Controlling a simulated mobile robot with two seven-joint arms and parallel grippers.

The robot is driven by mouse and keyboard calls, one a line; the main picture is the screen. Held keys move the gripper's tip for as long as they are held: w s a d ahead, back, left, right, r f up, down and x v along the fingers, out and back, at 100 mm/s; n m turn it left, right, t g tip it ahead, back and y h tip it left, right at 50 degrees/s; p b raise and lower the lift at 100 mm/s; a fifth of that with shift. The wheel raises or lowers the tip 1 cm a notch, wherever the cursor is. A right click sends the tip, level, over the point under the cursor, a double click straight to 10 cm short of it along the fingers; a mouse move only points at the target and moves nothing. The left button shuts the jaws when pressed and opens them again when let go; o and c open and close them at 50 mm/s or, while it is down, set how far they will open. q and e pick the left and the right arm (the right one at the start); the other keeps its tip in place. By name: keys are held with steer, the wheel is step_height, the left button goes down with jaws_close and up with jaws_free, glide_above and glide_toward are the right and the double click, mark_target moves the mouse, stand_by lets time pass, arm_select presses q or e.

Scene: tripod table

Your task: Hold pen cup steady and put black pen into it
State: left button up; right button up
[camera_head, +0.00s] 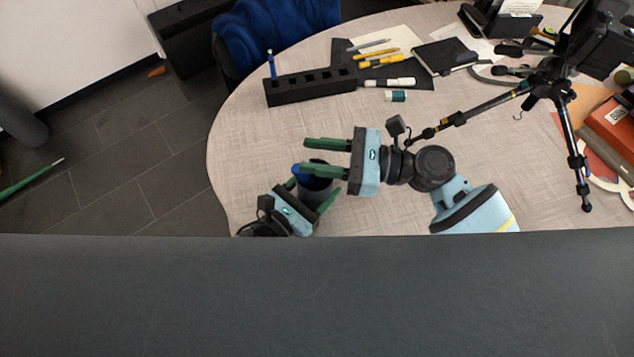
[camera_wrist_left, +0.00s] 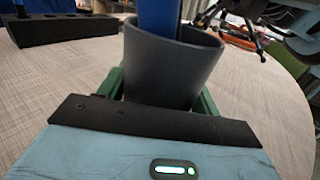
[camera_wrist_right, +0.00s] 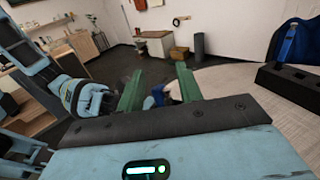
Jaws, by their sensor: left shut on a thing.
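The dark grey pen cup (camera_head: 316,187) stands near the table's front left edge. My left gripper (camera_head: 308,193) is shut around it. In the left wrist view the cup (camera_wrist_left: 172,70) is upright between the fingers, with a blue thing (camera_wrist_left: 158,18), likely a pen, rising from it. My right gripper (camera_head: 310,157) is open with its fingers over the cup's far side. In the right wrist view a small blue and white thing (camera_wrist_right: 158,95) shows between the open fingers. A white pen with dark parts (camera_head: 390,82) lies on the table; I cannot tell whether it is the black pen.
A black block with square holes (camera_head: 312,84) holds a blue pen (camera_head: 271,64). Yellow pens (camera_head: 378,53) and a black notebook (camera_head: 444,57) lie at the back. A tripod (camera_head: 545,85) spreads its legs on the right.

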steer(key=s+d, duration=0.1)
steer(key=d, duration=1)
steer(key=shift+s, duration=0.35)
steer(key=shift+d, duration=0.1)
arm_select(q)
steer(key=o, duration=1.1)
steer(key=shift+o, duration=0.2)
steer(key=v, duration=1.2)
